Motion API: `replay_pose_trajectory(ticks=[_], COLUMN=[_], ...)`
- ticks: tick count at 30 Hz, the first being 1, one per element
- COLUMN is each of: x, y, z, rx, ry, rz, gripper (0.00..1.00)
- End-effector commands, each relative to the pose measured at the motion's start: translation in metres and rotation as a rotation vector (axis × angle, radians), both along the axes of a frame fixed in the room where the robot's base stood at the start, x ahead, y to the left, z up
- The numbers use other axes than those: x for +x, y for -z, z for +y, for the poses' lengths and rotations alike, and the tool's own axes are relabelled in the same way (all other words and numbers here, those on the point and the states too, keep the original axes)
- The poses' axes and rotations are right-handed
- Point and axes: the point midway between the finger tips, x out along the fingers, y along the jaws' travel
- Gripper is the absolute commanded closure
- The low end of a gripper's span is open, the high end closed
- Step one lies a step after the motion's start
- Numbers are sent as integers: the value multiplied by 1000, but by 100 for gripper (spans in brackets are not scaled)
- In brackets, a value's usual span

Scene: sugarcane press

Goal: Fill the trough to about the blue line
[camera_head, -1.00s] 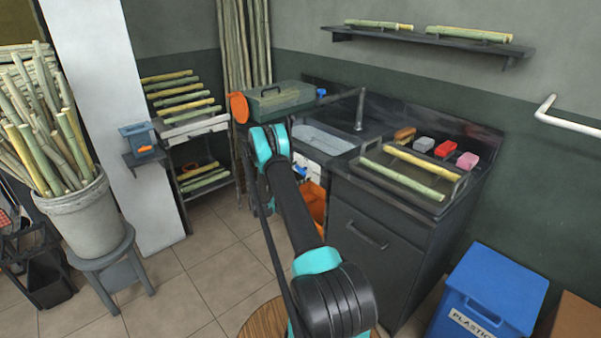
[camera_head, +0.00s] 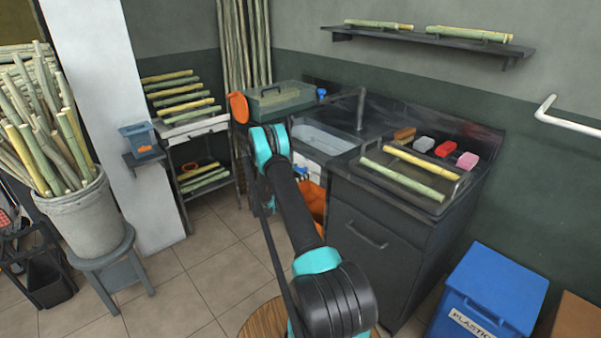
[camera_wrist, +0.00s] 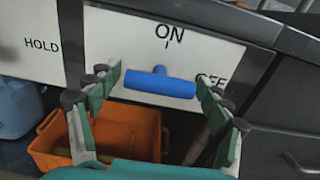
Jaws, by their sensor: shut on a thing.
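In the wrist view a blue T-shaped handle (camera_wrist: 160,87) sits on a white panel (camera_wrist: 120,38). Its bar lies level, and its short stub points up at the ON mark; OFF is at the right and HOLD at the far left. My gripper (camera_wrist: 160,92) has a finger at each end of the bar and is shut on it. In the head view my arm hides most of the gripper. A pale basin (camera_head: 322,139) is set in the counter above the panel and may be the trough. I cannot make out a blue line or a water level.
An orange bin (camera_wrist: 125,132) stands below the panel. A dark tray (camera_head: 420,188) with cane pieces lies on the counter right of the basin. A blue plastics bin (camera_head: 490,295) is at the lower right.

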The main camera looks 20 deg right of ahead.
Motion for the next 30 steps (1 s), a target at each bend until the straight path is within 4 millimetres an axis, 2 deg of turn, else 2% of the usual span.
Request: replay_pose_trajectory(ticks=[2, 3, 8, 20, 25, 30], x=[0, 0, 0, -1, -8, -20], y=[0, 0, 0, 0, 0, 0], z=[0, 0, 0, 3, 23, 57], rx=[0, 0, 0, 0, 0, 0], ry=[0, 0, 0, -1, -3, -4], rz=[1, 1, 0, -1, -1, -1], gripper=[50, 19, 0, 0, 0, 0])
